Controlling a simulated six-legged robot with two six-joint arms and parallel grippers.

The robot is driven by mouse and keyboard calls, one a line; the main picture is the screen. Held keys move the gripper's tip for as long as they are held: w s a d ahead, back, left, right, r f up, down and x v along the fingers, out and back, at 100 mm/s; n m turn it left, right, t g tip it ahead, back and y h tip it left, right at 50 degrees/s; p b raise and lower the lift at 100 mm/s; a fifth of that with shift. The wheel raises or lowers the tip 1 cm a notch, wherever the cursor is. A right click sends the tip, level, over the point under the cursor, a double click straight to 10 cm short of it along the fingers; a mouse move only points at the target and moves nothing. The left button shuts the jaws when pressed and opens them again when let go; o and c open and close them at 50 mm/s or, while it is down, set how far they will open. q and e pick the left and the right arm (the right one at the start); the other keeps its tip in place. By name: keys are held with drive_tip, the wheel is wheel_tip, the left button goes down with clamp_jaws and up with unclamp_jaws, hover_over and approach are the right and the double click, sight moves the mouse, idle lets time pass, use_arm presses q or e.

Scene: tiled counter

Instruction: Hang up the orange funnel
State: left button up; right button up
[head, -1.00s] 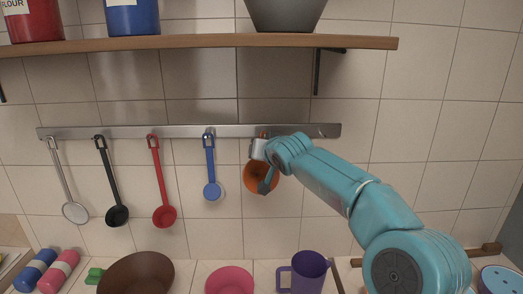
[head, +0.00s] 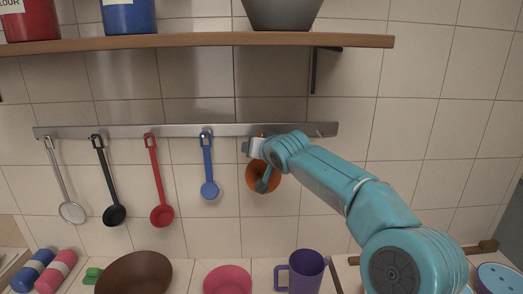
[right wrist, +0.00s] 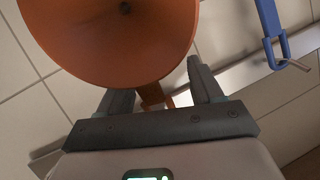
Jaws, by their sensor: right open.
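The orange funnel (head: 263,181) is upright against the tiled wall just below the metal rail (head: 228,130), right of the blue ladle. My right gripper (head: 257,149) is in front of the rail at the funnel's top and partly covers it. In the right wrist view the funnel's wide bowl (right wrist: 110,35) fills the upper left. Its orange tab (right wrist: 153,96) lies between the fingers of my right gripper (right wrist: 162,92), which are apart with gaps beside it. The funnel's contact with a hook is hidden by the gripper. My left gripper is not in view.
A strainer (head: 72,212), a black ladle (head: 114,214), a red ladle (head: 162,215) and a blue ladle (head: 209,189) hang on the rail. A wooden shelf (head: 200,41) runs above. A brown bowl (head: 135,273), pink bowl (head: 228,280) and purple jug (head: 306,272) stand below.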

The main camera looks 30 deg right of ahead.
drive_tip(key=shift+s+b, duration=0.3)
drive_tip(key=shift+s, duration=0.05)
drive_tip(key=b+v, duration=0.6)
drive_tip(key=v, duration=0.9)
drive_tip(key=shift+s+a, duration=0.2)
drive_tip(key=shift+s, duration=0.1)
drive_tip(key=shift+r, duration=0.1)
